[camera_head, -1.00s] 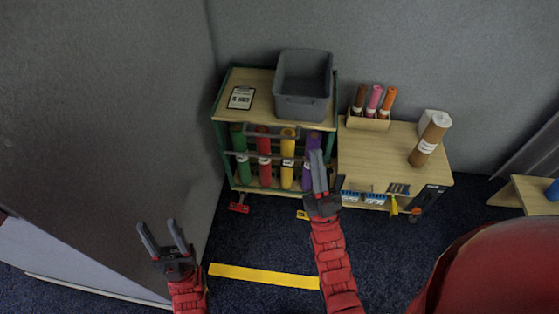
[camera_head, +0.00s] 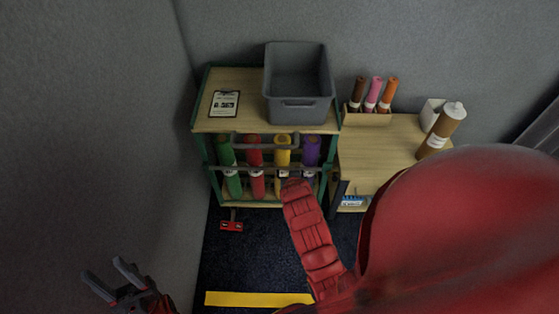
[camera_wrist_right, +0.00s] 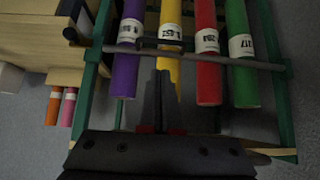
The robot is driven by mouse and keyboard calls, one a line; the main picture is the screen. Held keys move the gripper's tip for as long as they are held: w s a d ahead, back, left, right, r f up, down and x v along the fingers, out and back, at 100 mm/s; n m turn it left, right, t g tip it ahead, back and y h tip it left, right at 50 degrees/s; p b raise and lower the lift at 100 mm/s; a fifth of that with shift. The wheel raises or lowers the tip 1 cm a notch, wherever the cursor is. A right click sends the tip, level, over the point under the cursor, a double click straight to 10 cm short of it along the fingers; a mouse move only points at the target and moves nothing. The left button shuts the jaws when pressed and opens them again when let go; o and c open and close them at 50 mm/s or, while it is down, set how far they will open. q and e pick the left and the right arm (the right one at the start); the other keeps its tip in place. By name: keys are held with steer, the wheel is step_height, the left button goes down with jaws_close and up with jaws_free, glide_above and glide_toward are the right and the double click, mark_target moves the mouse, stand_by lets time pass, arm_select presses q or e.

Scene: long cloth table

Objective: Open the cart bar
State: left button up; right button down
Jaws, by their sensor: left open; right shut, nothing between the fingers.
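The green-framed cart (camera_head: 228,72) stands against the back wall. Its grey cart bar (camera_head: 245,168) runs across the front of several upright coloured rolls. The bar also crosses the right wrist view (camera_wrist_right: 225,58), with a dark handle piece near its middle. My right gripper (camera_wrist_right: 162,75) is shut and empty, its fingertips close to the bar in front of the yellow roll (camera_wrist_right: 170,20); I cannot tell whether they touch. In the head view my right arm hides most of that gripper. My left gripper (camera_head: 118,279) is open and empty at the lower left, away from the cart.
A grey bin (camera_head: 298,85) and a clipboard (camera_head: 225,103) are on the cart top. A lower wooden table (camera_head: 370,165) stands to the right, with a holder of rolls (camera_head: 367,118) and a brown bottle (camera_head: 441,130).

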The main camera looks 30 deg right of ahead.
steer(key=x, duration=1)
steer(key=shift+s+f, duration=0.2)
steer(key=shift+s, duration=0.05)
steer(key=shift+s+a, duration=0.1)
